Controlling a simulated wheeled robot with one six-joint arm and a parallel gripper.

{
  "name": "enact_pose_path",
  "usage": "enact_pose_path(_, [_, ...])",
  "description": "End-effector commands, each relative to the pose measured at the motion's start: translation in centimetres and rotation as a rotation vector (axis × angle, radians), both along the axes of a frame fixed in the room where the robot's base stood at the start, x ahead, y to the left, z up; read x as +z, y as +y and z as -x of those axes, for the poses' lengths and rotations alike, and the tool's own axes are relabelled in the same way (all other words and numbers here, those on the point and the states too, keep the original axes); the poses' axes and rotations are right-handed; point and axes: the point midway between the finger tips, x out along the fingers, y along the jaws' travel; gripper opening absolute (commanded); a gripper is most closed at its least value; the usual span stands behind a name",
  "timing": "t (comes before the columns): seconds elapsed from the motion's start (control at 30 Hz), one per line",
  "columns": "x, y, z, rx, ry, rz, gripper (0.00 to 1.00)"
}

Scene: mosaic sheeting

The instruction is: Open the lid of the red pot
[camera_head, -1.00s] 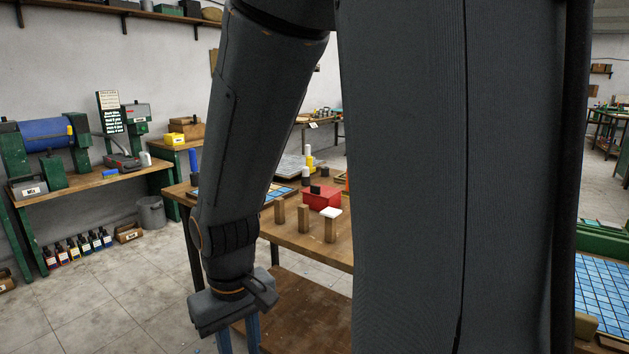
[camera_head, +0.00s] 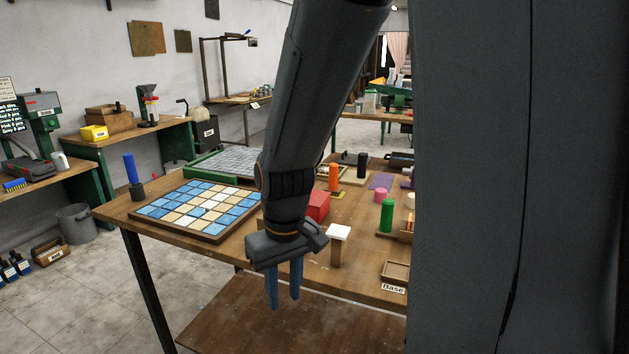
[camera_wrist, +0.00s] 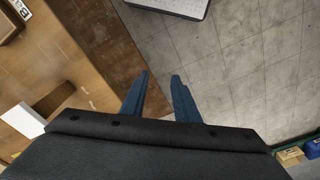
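A red box-shaped object (camera_head: 319,205), possibly the red pot, sits on the wooden table just behind my wrist in the head view. My arm hides part of it, and I cannot make out a lid. My gripper (camera_head: 284,298) hangs pointing down in front of the table's near edge. Its two blue fingers (camera_wrist: 160,95) are apart with nothing between them. In the wrist view they are over the grey floor, beside the table edge.
The wooden table (camera_head: 330,258) holds a mosaic panel (camera_head: 205,208), a white-topped wooden post (camera_head: 338,234), a green cylinder (camera_head: 387,216) and an orange cylinder (camera_head: 334,178). A small tray (camera_head: 396,271) lies near the right. A lower shelf (camera_head: 290,318) is beneath.

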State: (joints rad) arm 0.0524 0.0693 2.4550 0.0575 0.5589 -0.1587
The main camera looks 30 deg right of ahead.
Motion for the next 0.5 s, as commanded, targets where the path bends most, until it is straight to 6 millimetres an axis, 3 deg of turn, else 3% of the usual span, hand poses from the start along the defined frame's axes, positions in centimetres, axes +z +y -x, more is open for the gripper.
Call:
enact_pose_path(0.03, [2.4, -0.8, -1.8, 0.020, -0.021, -0.007, 0.28])
enact_pose_path(0.13, [6.2, -3.1, -6.6, 0.095, -0.071, -0.022, 0.28])
enact_pose_path(0.2, [8.4, -5.7, -10.6, 0.161, -0.110, -0.035, 0.28])
enact_pose_path(0.4, [10.7, -13.2, -19.1, 0.360, -0.193, -0.078, 0.28])
enact_pose_path(0.5, [11.6, -16.7, -22.1, 0.455, -0.243, -0.092, 0.28])
